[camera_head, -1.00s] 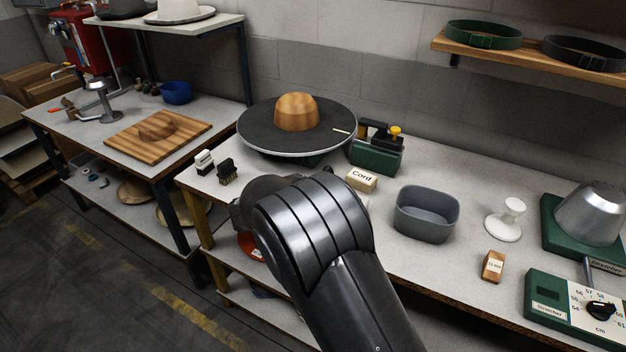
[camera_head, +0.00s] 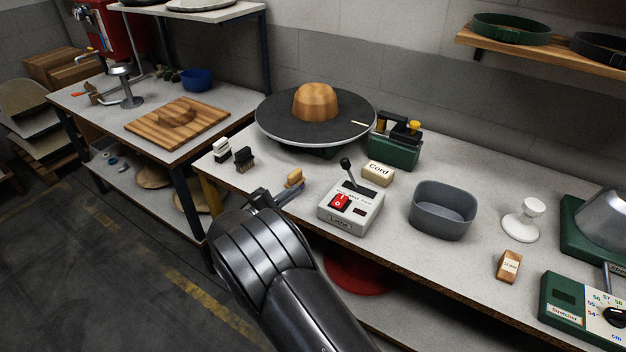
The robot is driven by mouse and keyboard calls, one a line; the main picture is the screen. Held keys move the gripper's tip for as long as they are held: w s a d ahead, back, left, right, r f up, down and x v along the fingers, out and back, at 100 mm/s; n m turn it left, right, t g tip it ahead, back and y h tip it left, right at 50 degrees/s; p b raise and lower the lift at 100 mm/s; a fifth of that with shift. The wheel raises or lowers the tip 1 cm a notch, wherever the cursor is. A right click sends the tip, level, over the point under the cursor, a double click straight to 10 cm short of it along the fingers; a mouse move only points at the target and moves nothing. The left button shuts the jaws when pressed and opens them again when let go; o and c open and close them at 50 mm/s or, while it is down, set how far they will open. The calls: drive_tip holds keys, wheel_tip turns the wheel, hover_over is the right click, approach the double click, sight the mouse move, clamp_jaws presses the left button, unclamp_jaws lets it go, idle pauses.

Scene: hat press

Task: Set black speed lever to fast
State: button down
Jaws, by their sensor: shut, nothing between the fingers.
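The black speed lever (camera_head: 347,167) sticks up from the far left part of a grey control box (camera_head: 352,210) on the bench. It leans toward the back left. The box has a red switch and small labels along the lever slot, too small to read surely. My gripper (camera_head: 262,196) is at the front edge of the bench, left of the box and apart from the lever. Its fingers are small, dark and partly hidden by my wrist. They are shut and empty.
A turntable (camera_head: 275,128) with a wooden hat block (camera_head: 316,101) stands behind the box. A cord box (camera_head: 378,173), a green device (camera_head: 396,150) and a grey bin (camera_head: 442,210) stand near it. Brushes (camera_head: 244,158) lie left. A wooden-handled tool (camera_head: 293,179) lies near my gripper.

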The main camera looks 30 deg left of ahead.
sight(349, 174)
drive_tip(key=x, duration=0.8)
drive_tip(key=shift+w+d, duration=0.15)
drive_tip(key=shift+w, duration=0.15)
drive_tip(key=w+d+r, duration=0.2)
drive_tip(key=d, duration=0.1)
drive_tip(key=shift+w+d, duration=0.15)
drive_tip(key=shift+w, duration=0.15)
